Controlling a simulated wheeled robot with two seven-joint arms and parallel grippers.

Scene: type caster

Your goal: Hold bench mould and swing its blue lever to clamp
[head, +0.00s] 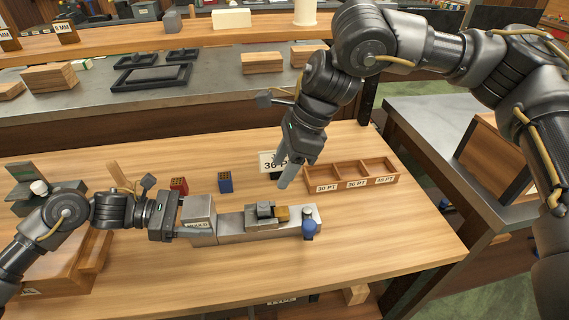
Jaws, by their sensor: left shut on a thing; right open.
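The bench mould (232,230) is a long grey metal block lying across the wooden bench. A dark grey part and a small brown piece sit on its top. Its blue lever (310,229) is at the mould's right end, with the round blue knob towards the front. My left gripper (181,231) is shut on the mould's left end. My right gripper (285,180) is open and empty, pointing down above the bench, behind and above the mould's right half. It is apart from the blue lever.
A wooden tray with labelled compartments (392,180) stands behind right. Red (179,186) and blue (225,182) blocks stand behind the mould. A label card (268,162) is partly hidden by my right gripper. The bench front (390,235) is clear on the right.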

